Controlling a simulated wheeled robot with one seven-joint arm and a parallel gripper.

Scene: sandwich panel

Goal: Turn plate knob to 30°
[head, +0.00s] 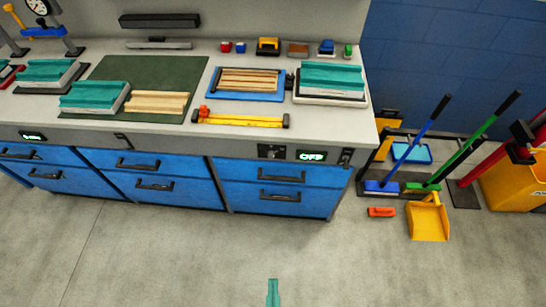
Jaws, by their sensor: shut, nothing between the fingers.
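A small black control plate (271,152) with a knob sits on the front edge of the bench, above the right-hand blue drawers. The knob's angle is too small to read. A lit display (311,156) to its right reads "OFF". My gripper (272,284) shows as a narrow teal tip at the bottom centre, over the floor. It is shut and empty, well below and apart from the knob.
Blue drawers (281,182) with black handles lie below the plate. A black switch (346,157) is near the bench's right corner. Teal panels (332,76) and a yellow bar tool (240,119) lie on top. Brooms (474,140) stand right. The floor in front is clear.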

